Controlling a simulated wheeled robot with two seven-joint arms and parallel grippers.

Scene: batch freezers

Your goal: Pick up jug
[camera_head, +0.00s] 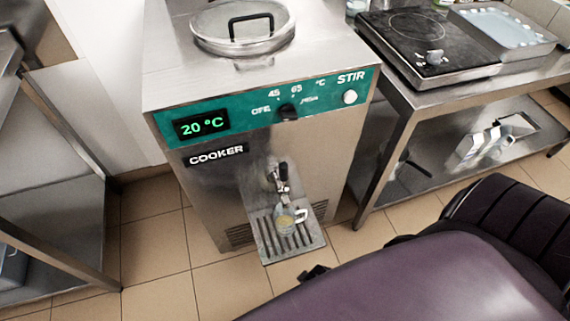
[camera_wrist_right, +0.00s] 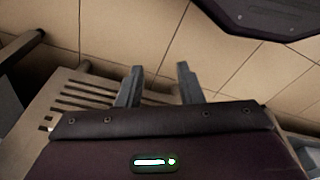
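My right gripper (camera_head: 314,272) shows only as a dark tip in front of the tray, to the lower right of the jug; my purple arm hides the rest. The slatted tray (camera_wrist_right: 62,108) is at the left there. My left gripper is not in view.
The steel cooker (camera_head: 215,185) has a green panel reading 20 °C and a round lid (camera_head: 240,30) on top. A steel table (camera_head: 425,95) with a black hob (camera_head: 410,35) stands at the right. A steel rack (camera_head: 70,170) is at the left. Tiled floor lies between.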

